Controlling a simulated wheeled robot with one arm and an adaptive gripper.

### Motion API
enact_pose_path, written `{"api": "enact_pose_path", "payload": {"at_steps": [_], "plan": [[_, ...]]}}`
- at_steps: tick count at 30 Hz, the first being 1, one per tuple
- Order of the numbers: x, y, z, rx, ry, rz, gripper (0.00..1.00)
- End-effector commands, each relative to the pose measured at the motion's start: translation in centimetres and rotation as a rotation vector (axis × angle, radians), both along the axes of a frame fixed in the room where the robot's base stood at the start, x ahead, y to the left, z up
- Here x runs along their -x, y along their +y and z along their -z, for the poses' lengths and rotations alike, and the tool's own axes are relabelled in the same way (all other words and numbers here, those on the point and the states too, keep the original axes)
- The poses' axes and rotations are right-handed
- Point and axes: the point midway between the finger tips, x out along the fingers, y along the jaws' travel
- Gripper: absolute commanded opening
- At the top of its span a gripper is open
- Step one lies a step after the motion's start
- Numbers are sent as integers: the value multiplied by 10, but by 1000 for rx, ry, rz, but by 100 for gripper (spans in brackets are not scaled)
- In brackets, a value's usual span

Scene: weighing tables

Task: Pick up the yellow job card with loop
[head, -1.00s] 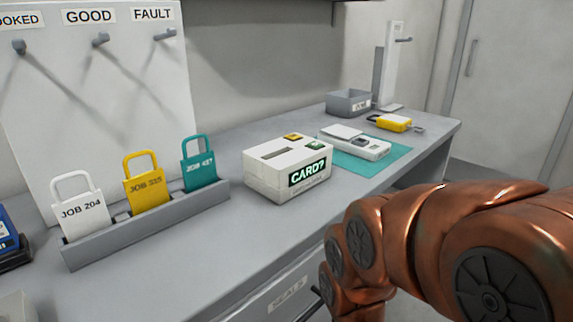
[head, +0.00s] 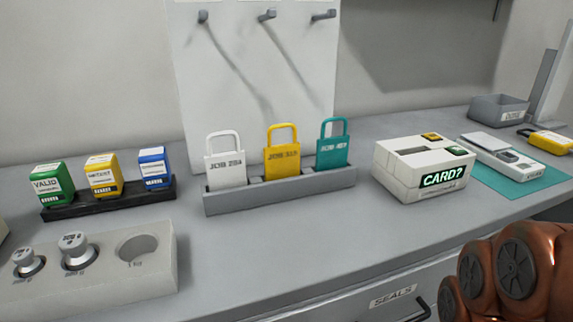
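The yellow job card with loop (head: 282,161) stands upright in the grey rack (head: 281,197) on the counter. It is the middle card, with a white card (head: 225,169) on its left and a teal card (head: 332,152) on its right. Its loop points up, and its lower edge is hidden by the rack's front wall. Part of my copper-coloured arm shows at the lower right, well apart from the cards. My gripper is not in the frame.
A white card reader box (head: 420,178) with a lit "CARD?" display stands right of the rack. Left are green, yellow and blue blocks in a black tray (head: 110,203) and a weight holder (head: 95,285). A pegboard (head: 255,80) rises behind the rack. Counter before the rack is clear.

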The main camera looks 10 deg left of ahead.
Motion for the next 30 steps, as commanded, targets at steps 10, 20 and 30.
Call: {"api": "enact_pose_path", "payload": {"at_steps": [10, 20, 30], "plan": [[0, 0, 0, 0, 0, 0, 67], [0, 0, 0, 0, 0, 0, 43], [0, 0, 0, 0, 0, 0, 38]]}}
